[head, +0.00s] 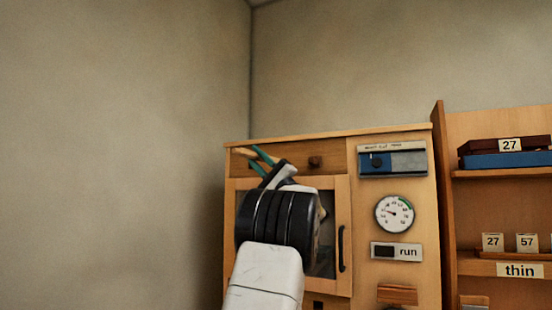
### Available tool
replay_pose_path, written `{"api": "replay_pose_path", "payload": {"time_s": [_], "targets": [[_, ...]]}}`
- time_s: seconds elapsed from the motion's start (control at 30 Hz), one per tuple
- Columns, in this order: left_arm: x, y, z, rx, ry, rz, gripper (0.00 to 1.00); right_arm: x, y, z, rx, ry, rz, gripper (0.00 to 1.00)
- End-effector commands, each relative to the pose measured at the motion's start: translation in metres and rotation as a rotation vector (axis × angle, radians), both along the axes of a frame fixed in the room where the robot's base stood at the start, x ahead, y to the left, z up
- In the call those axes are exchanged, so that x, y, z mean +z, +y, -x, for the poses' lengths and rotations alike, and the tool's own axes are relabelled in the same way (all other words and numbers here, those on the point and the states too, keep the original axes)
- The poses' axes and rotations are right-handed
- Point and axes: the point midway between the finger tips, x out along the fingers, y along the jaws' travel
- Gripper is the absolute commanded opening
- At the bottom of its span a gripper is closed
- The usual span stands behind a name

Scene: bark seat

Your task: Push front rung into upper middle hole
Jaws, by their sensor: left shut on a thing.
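My left gripper (264,160) reaches up from the bottom in front of a wooden cabinet, its dark wrist and white arm link below it. It is shut on a thin tan wooden piece (245,152), which looks like a rung; only a short part of it shows beside the teal fingertips. I cannot tell whether it is the front rung. No seat and no upper middle hole can be made out. My right gripper is not in view.
The cabinet (416,265) has a drawer knob (315,162), a glazed door with a dark handle (341,248), a round gauge (394,214) and a "run" panel (397,251). A shelf unit (443,190) with labelled boxes stands at right. Bare wall is at left.

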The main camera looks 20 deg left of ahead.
Motion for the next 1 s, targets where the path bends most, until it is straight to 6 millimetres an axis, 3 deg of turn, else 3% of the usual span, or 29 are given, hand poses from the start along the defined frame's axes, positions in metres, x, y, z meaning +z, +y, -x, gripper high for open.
{"api": "replay_pose_path", "payload": {"time_s": [1.0], "targets": [[0.001,-0.001,-0.013,0.001,-0.001,-0.003,0.0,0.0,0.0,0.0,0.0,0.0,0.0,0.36]]}}
